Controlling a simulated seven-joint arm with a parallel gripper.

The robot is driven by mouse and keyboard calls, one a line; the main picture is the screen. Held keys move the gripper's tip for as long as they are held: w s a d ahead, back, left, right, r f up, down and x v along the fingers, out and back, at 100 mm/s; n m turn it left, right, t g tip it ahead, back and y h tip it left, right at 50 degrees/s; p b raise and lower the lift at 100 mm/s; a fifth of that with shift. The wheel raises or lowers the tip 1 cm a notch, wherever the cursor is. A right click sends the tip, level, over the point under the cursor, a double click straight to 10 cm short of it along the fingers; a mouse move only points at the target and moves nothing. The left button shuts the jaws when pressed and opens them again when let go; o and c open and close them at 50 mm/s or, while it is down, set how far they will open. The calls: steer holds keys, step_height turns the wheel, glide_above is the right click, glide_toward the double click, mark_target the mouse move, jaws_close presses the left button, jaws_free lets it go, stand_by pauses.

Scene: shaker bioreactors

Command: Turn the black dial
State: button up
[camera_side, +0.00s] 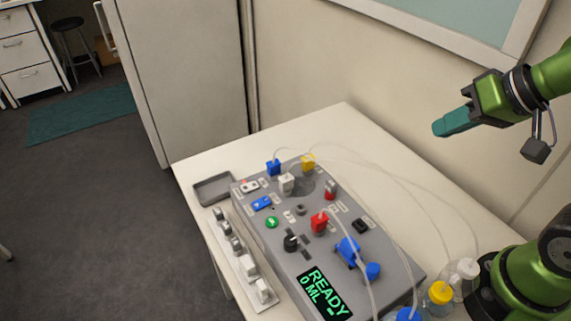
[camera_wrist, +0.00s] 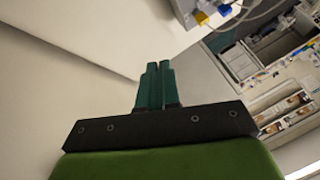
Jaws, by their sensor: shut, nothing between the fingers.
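The black dial (camera_side: 290,242) stands on the sloped top of the grey bioreactor console (camera_side: 263,255), just above the display that reads "READY 0 ML". It is a small upright knob left of a red valve. My gripper (camera_side: 438,128) is up at the right in the side view, well above and apart from the console. Its teal fingers are together and empty. In the wrist view the fingers of my gripper (camera_wrist: 159,66) also show side by side. The dial cannot be made out in the wrist view.
Red valves (camera_side: 319,222), a blue valve (camera_side: 347,251), a green button (camera_side: 271,222) and a black switch (camera_side: 360,226) surround the dial. Clear tubes arc over the console's right side. Bottles (camera_side: 438,295) stand at the right. A rack (camera_side: 243,262) and grey tray (camera_side: 213,188) lie left.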

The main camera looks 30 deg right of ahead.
steer(key=shift+o, duration=1.1)
steer(key=shift+a+f, duration=0.1)
steer(key=shift+a, duration=0.15)
steer(key=o, duration=0.5)
steer(key=a, duration=0.1)
steer(key=w+a+n+g, duration=0.1)
steer(key=a+f, duration=0.1)
steer(key=shift+w+a+n+g+y, duration=0.2)
steer(key=shift+w+n+g+y, duration=0.1)
steer(key=shift+n, duration=0.1)
steer(key=shift+o, duration=0.6)
steer(key=w+a+n+g, duration=0.2)
steer(key=w+a+g, duration=0.1)
steer(key=a, duration=0.7)
steer(key=shift+a+r+n, duration=0.15)
steer(key=shift+n, duration=0.15)
steer(key=m+g+h, duration=0.2)
steer(key=g+h, duration=0.1)
glide_above(290, 240)
step_height(290, 240, down, 16)
steer(key=shift+r, duration=0.25)
steer(key=shift+c, duration=0.2)
jaws_close()
